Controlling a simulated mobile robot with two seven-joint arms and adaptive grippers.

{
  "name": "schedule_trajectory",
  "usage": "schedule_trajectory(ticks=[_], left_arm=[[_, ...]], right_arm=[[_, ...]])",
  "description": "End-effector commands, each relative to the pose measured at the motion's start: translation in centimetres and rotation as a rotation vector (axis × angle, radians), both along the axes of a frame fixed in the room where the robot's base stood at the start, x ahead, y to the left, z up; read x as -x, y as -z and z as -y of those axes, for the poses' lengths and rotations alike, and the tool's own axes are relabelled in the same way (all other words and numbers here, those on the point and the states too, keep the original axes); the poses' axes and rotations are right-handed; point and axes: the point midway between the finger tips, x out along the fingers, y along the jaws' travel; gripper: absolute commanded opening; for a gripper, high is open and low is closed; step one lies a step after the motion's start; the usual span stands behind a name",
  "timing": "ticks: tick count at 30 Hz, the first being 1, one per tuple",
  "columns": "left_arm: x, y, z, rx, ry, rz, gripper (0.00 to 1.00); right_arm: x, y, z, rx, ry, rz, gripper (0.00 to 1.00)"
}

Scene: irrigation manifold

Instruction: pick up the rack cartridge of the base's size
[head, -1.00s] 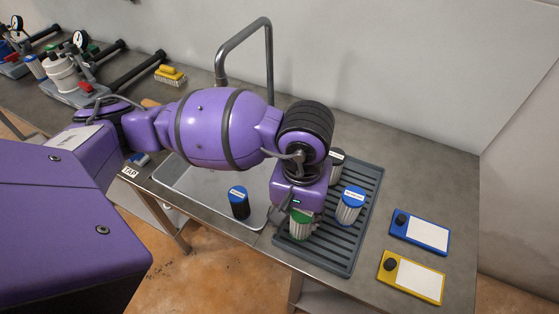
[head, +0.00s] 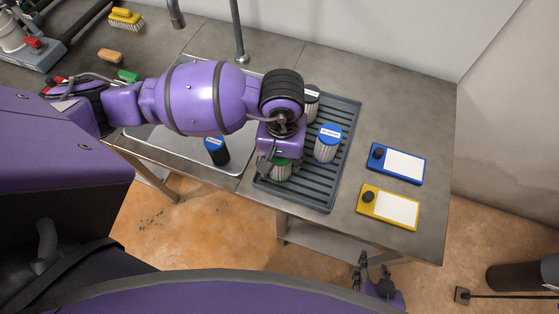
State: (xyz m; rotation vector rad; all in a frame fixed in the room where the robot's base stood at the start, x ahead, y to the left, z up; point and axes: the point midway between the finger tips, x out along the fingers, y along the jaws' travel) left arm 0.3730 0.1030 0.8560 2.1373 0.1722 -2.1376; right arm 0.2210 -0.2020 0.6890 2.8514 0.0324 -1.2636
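The dark grey rack (head: 345,125) holds several ribbed cartridges. A green-capped cartridge (head: 282,172) is at its front left, a blue-capped one (head: 327,146) is right of it, and a white-labelled one (head: 312,101) is behind, partly covered by my arm. My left gripper (head: 270,166) points down over the green-capped cartridge, with a dark finger beside it. My own wrist hides the other finger, so its grip is unclear. My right gripper (head: 373,268) is low, in front of the bench, with fingers apart and empty. A manifold part (head: 14,38) is cut off at upper left; no base size is readable.
A dark cartridge with a blue cap (head: 216,151) stands in the sink (head: 150,140). Blue (head: 398,163) and yellow (head: 389,207) boards lie right of the rack. A tap pipe (head: 239,40) rises behind. A brush (head: 127,19) lies at the back.

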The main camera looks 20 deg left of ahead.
Motion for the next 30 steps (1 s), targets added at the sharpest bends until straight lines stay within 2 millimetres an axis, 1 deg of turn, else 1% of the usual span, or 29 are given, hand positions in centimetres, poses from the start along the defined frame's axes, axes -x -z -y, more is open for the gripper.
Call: schedule_trajectory(ticks=[1, 2, 3, 6, 9, 14, 17, 23, 30], left_arm=[[0.2, 0.6, 0.2, 0.0, -0.003, -0.001, 0.48], [0.3, 1.0, 0.2, 0.0, -0.003, 0.0, 0.48], [0.2, 1.7, 0.1, 0.0, -0.003, -0.001, 0.48], [0.2, 2.7, 0.1, 0.0, -0.002, 0.0, 0.48], [0.2, 3.1, 0.1, 0.0, 0.0, 0.001, 0.48], [0.1, 3.1, 0.1, 0.0, 0.0, 0.002, 0.48], [0.1, 3.1, 0.1, 0.0, 0.0, 0.001, 0.38], [0.1, 3.1, 0.1, 0.0, -0.001, 0.001, 0.12], [0.1, 3.0, 0.1, 0.0, -0.001, 0.002, 0.11]], right_arm=[[-0.4, -0.5, -0.1, -0.001, -0.002, 0.01, 0.4], [-0.5, -0.6, -0.2, -0.003, -0.004, 0.011, 0.4], [-0.4, -0.5, -0.2, -0.003, -0.006, 0.008, 0.4], [-0.2, -0.4, -0.3, -0.003, -0.007, 0.004, 0.4], [0.1, -0.2, -0.3, -0.003, -0.007, -0.003, 0.4], [0.4, 0.1, -0.2, -0.003, -0.005, -0.011, 0.4], [0.5, 0.1, -0.1, -0.001, -0.004, -0.012, 0.4], [0.4, 0.1, 0.0, -0.002, 0.001, -0.01, 0.4], [0.0, -0.3, -0.2, -0.006, 0.007, 0.0, 0.4]])
